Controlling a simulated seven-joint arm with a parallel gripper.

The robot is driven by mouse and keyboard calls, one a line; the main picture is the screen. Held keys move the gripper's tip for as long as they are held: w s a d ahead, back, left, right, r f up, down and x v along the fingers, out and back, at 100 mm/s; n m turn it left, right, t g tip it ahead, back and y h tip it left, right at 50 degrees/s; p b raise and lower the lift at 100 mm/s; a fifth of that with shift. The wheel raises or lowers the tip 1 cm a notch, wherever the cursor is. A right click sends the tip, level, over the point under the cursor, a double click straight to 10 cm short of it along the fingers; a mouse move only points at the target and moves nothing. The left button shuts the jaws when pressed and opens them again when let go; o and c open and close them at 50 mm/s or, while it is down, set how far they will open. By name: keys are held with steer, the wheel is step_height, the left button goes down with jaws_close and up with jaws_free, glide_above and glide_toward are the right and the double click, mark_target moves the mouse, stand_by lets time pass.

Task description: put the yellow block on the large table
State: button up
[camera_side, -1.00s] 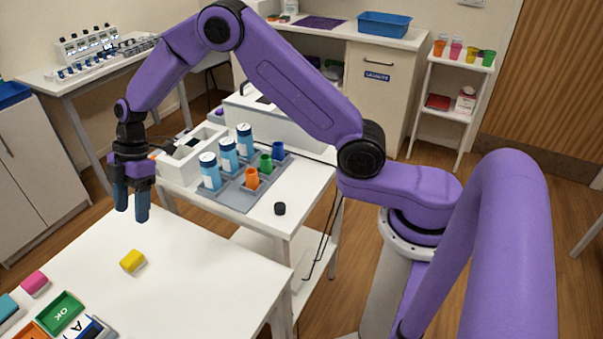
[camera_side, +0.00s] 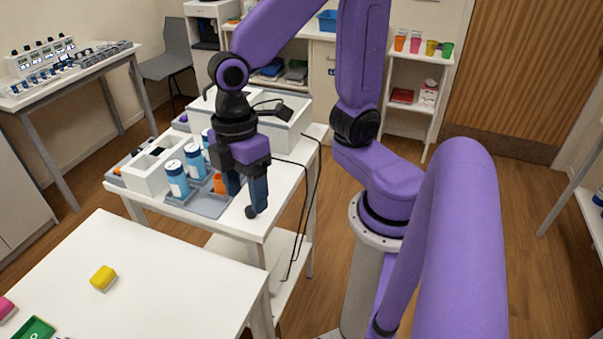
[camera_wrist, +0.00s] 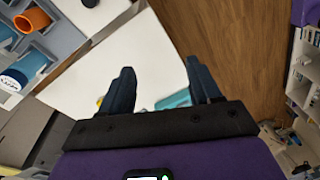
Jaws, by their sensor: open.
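The yellow block (camera_side: 103,278) lies on the large white table (camera_side: 170,265) in the lower left of the side view, clear of other things. My gripper (camera_side: 244,197) is open and empty, pointing down over the front right part of the smaller white table (camera_side: 240,220), well to the right of the block. In the wrist view bare white tabletop shows between the fingers (camera_wrist: 160,65). A sliver of yellow (camera_wrist: 99,101) shows beside the left finger, mostly hidden.
A grey tray (camera_side: 205,207) holds blue-and-white bottles (camera_side: 177,180) and an orange cup (camera_side: 219,184), close left of my gripper. A white box (camera_side: 155,172) stands behind. Black cables (camera_side: 309,190) hang at the right. A pink block (camera_side: 5,308) and green tray (camera_side: 35,329) lie front left.

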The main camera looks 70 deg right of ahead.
steer(key=s+d+m, duration=0.1)
steer(key=s+d, duration=0.6)
steer(key=shift+s+t+h, duration=0.3)
steer(key=shift+t, duration=0.1)
